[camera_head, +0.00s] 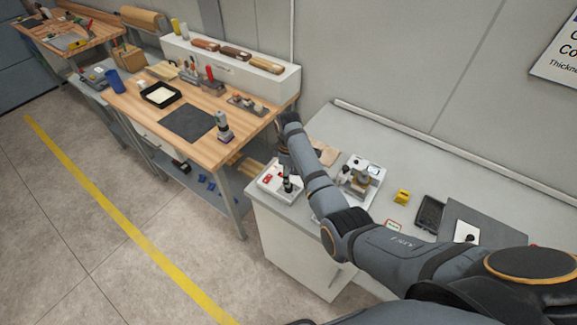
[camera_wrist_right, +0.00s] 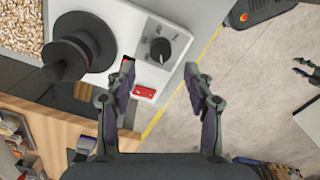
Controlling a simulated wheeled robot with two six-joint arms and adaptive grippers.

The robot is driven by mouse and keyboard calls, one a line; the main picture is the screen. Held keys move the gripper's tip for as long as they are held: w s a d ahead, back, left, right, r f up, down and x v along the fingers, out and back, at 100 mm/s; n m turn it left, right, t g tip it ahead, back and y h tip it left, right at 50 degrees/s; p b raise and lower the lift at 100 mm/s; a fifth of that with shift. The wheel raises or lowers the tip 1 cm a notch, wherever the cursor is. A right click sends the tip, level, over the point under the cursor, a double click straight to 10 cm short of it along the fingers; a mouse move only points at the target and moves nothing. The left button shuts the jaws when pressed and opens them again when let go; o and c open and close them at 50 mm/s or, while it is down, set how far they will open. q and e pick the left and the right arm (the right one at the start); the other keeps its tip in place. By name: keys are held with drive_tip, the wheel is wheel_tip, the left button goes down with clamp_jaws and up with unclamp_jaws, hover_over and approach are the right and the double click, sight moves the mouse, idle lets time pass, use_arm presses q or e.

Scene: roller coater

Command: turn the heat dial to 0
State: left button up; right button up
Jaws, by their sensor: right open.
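The heat dial (camera_wrist_right: 160,50) is a round black knob with a pale pointer mark on a grey panel of a white device (camera_wrist_right: 113,18). Its scale is too small to read. A red switch (camera_wrist_right: 145,92) sits beside it. In the head view the white device (camera_head: 270,189) stands at the counter's left end. My right gripper (camera_wrist_right: 161,95) is open and empty. In the wrist view its fingertips lie either side of the switch and below the dial, not around the dial. In the head view my arm hides most of it. Part of my left gripper seems to show at the wrist view's right edge.
A black stacked round part (camera_wrist_right: 80,48) rises from the device beside the dial. Another white device (camera_head: 362,178) and a yellow block (camera_head: 402,196) stand farther right on the counter (camera_head: 330,125). A wooden workbench (camera_head: 150,125) stands left. The floor in front is clear.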

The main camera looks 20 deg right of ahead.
wheel_tip(320, 180, up, 6)
idle(0.6)
